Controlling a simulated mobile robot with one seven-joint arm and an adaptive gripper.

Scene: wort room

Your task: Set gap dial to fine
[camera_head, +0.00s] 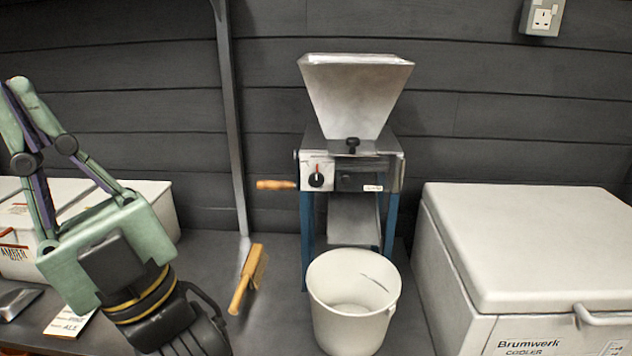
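The grain mill (355,100) stands on the counter against the dark wall, with a metal hopper on blue legs. Its gap dial (316,180) is a small black knob on a pale plate at the mill's front left. A red mark shows just above the knob; the dial's lettering is too small to read. My gripper (14,92) is at the far left, pointing up and left, well away from the dial. Its fingers lean together and look shut, with nothing seen between them. Part of the fingertips is near the picture's left edge.
A wooden crank handle (276,185) sticks out left of the dial. A white bucket (352,300) stands before the mill. A brush (246,280) lies left of it. A cooler (530,250) fills the right; a pale box (150,205) stands behind my gripper.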

